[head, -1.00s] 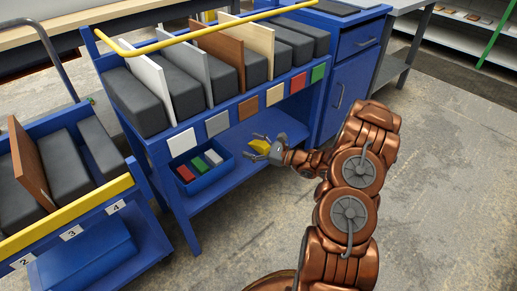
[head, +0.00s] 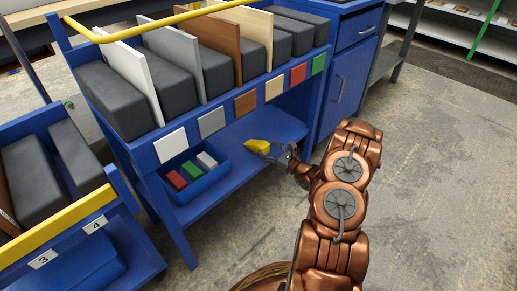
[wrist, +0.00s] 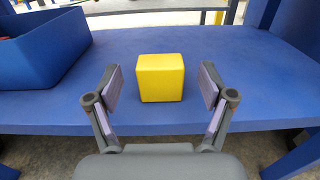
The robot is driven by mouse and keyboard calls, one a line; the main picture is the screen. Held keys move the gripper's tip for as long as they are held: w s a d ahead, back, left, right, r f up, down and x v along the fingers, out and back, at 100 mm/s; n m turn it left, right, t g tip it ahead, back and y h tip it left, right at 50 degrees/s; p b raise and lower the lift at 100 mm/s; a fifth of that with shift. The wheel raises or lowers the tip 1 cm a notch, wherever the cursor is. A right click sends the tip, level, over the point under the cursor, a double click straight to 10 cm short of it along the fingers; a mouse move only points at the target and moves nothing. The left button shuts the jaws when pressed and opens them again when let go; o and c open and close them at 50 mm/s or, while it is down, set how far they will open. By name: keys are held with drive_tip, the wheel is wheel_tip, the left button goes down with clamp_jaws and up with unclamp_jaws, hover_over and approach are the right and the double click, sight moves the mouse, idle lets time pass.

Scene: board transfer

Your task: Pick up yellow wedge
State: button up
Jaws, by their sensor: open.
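The yellow wedge (wrist: 160,80) sits on the blue lower shelf (wrist: 255,80) of the cart. In the wrist view it stands between the two fingers of my open gripper (wrist: 160,90), with a gap on each side. In the head view the wedge (head: 257,146) lies just beyond the fingertips of my gripper (head: 275,155). The fingers look slightly short of its far side. My gripper holds nothing.
A blue bin (head: 215,174) with red, green and white blocks stands on the shelf, left of the wedge. Above, the upper deck holds grey blocks and upright boards. A cart post (head: 307,118) is to the right. A second cart with a yellow rail (head: 50,228) is at left.

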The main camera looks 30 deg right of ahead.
sight(256, 144)
drive_tip(key=shift+b+x, duration=0.8)
drive_tip(key=shift+x, duration=1.3)
drive_tip(key=shift+r, duration=0.15)
drive_tip(key=c, duration=1.4)
drive_tip(key=shift+r, duration=0.1)
